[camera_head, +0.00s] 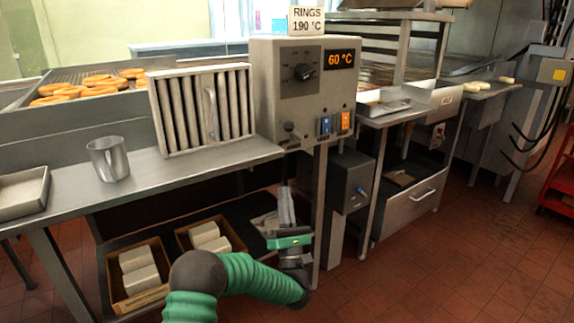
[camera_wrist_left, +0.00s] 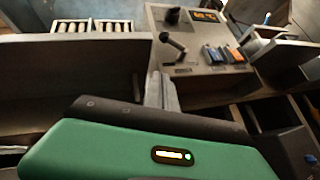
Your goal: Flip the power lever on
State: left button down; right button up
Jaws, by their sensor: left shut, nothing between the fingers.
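The power lever (camera_head: 289,129) is a short dark lever low on the left of the grey control box (camera_head: 268,90). The wrist view shows the lever (camera_wrist_left: 174,46) more clearly, with a rounded black tip, tilted up and to the left. My left gripper (camera_head: 285,192) is shut and empty, below the control box and in front of the counter. In the wrist view its fingers (camera_wrist_left: 160,78) point up toward the box, just below the lever and apart from it. My right gripper is not in view.
Blue (camera_head: 325,125) and orange (camera_head: 345,121) rocker switches sit right of the lever. A dark knob (camera_head: 303,72) and a 60 °C display (camera_head: 340,60) are above. The counter edge (camera_head: 225,162) and a lower shelf with boxes (camera_head: 140,297) lie left of my arm.

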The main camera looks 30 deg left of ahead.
aim_at(292, 130)
pick_arm(q)
jog(key=x, duration=0.4)
jog(key=d+r+p+x, duration=0.1)
jog(key=x, duration=0.3)
jog(key=d+x, duration=0.1)
jog(key=x, duration=0.3)
jog(key=shift+r, duration=0.5)
jog(key=shift+d+r, duration=0.15)
jog(key=shift+r, duration=0.1)
